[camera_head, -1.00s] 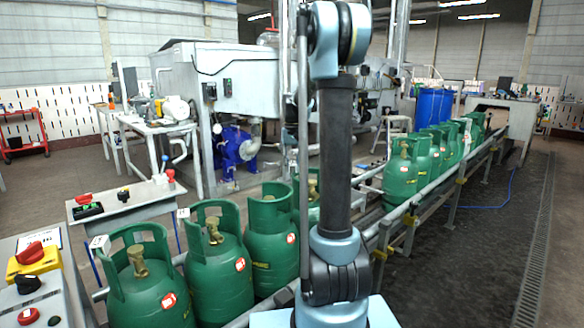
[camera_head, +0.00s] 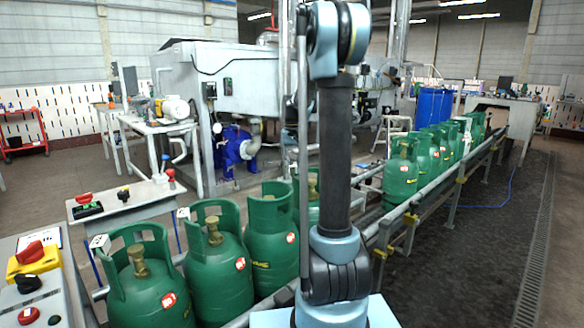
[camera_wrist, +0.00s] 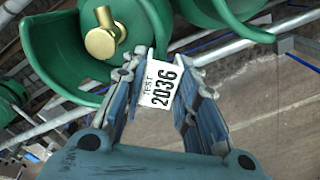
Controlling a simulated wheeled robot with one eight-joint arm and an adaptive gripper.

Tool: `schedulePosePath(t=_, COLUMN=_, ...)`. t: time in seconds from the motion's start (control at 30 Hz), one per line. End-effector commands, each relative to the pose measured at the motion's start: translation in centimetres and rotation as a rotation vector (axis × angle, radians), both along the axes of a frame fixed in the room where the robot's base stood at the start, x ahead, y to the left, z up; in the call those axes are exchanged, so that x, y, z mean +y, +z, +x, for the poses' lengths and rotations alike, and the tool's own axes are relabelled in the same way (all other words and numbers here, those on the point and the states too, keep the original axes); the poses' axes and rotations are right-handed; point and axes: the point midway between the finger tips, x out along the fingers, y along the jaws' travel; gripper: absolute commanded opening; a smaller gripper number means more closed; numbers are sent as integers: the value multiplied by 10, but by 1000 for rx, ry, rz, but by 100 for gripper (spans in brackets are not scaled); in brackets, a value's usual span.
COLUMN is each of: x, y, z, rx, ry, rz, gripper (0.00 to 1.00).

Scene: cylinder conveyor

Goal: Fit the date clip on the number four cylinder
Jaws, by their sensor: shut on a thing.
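My gripper (camera_wrist: 160,82) is shut on the white date clip (camera_wrist: 161,84), marked "TEST 2036", in the wrist view. A green cylinder with a brass valve (camera_wrist: 104,36) lies beyond the fingertips at the upper left; the clip appears close to its collar (camera_wrist: 57,62), but I cannot tell whether they touch. In the head view a near row of green cylinders has a first (camera_head: 150,290), second (camera_head: 219,262) and third (camera_head: 271,238) in clear sight, and a fourth (camera_head: 312,190) partly behind my arm. Small white tags show at the first two collars. My gripper is hidden there.
More green cylinders (camera_head: 402,175) stand along the railed conveyor (camera_head: 440,190) to the right. A control panel (camera_head: 35,285) is at the lower left, with a small table (camera_head: 135,203) behind it. Open floor (camera_head: 490,250) lies to the right.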

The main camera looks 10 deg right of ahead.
Motion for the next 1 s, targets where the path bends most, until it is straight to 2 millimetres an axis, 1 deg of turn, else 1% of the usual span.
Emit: schedulePosePath(t=1.0, x=0, y=-21, z=0, rx=0, ry=0, rz=0, gripper=13)
